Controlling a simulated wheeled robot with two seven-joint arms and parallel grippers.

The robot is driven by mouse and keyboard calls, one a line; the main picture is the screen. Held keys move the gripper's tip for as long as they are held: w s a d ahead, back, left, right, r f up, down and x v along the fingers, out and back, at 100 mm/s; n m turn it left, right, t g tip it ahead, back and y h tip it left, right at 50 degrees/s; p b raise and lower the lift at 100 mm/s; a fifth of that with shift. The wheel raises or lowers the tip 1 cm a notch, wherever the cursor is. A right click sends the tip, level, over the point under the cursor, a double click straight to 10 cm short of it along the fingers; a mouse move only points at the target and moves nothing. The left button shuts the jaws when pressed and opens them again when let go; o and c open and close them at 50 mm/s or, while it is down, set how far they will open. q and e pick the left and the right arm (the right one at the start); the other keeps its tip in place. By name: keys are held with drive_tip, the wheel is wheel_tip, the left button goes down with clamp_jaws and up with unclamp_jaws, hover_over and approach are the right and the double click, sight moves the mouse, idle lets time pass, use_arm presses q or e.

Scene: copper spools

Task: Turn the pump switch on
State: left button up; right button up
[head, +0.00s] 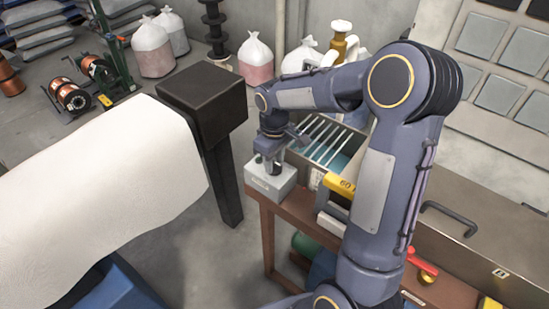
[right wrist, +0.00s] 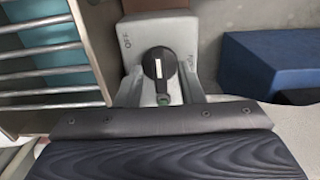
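The pump switch is a grey box (head: 270,181) on the corner of a brown bench. The right wrist view shows its black round knob (right wrist: 159,63) with a white mark pointing roughly up the picture. An OFF label lies left of the knob, and another label, partly hidden, lies at its right. My right gripper (head: 268,167) is directly over the box, pointing down. In the right wrist view its fingers (right wrist: 160,85) stand apart on either side of the knob; whether they touch it is unclear. My left gripper is out of view.
A metal rack of bars (head: 325,140) stands close beside the switch. A dark block on a post (head: 205,100) and a white sheet (head: 100,185) are to the left. A long metal box with a handle (head: 490,235) is at right. Copper spools (head: 72,97) lie far left.

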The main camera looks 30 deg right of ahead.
drive_tip(key=shift+c, duration=0.4)
clamp_jaws()
drive_tip(key=shift+m, duration=0.4)
drive_tip(key=m+b, duration=0.1)
drive_tip(key=m, duration=0.1)
drive_tip(key=shift+m, duration=0.4)
drive_tip(key=m+b, duration=0.1)
drive_tip(key=m, duration=0.2)
drive_tip(key=shift+m, duration=0.3)
drive_tip(key=m, duration=1)
drive_tip(key=shift+w+m, duration=0.1)
drive_tip(key=shift+m, duration=0.3)
